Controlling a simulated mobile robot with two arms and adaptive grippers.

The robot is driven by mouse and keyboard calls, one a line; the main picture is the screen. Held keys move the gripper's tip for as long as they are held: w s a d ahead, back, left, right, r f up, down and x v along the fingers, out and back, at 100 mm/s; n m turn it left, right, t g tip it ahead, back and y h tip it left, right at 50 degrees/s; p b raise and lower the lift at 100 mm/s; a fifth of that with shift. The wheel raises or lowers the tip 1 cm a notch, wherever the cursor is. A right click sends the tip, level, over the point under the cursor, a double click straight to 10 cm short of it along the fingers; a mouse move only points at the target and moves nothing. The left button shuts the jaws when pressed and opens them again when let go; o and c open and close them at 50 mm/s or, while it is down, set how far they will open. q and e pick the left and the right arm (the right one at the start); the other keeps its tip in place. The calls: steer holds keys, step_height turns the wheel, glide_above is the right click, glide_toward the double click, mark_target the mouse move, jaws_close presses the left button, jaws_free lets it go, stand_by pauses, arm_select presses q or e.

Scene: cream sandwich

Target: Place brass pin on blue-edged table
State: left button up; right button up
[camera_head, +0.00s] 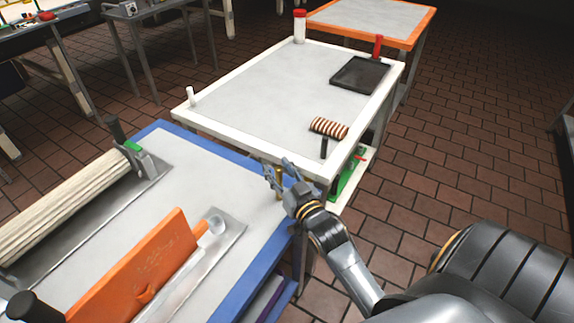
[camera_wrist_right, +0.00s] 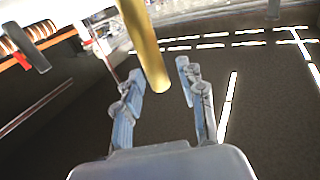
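The brass pin (camera_wrist_right: 146,45) is a gold cylinder between the two fingers of my right gripper (camera_wrist_right: 158,68) in the right wrist view. A gap shows between the pin and one finger, and the fingers look spread around it. In the head view the pin (camera_head: 279,184) is a small upright piece, partly hidden by my right gripper (camera_head: 278,172). It is at the far right corner of the blue-edged table (camera_head: 262,262), beside the white-edged table (camera_head: 240,143). I cannot tell whether its base touches the blue-edged top. My left gripper is out of view.
On the blue-edged table are a ribbed cream roll (camera_head: 65,208) on a metal tray and an orange block (camera_head: 140,268). The white-edged table holds a striped roll (camera_head: 328,128), a black tray (camera_head: 360,75) and a red-capped bottle (camera_head: 299,28). Its middle is clear.

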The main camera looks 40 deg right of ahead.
steer(key=s+a+b, duration=0.1)
steer(key=s, duration=1)
steer(key=shift+s+a, duration=0.25)
steer(key=shift+s, duration=0.15)
steer(key=shift+f, duration=0.1)
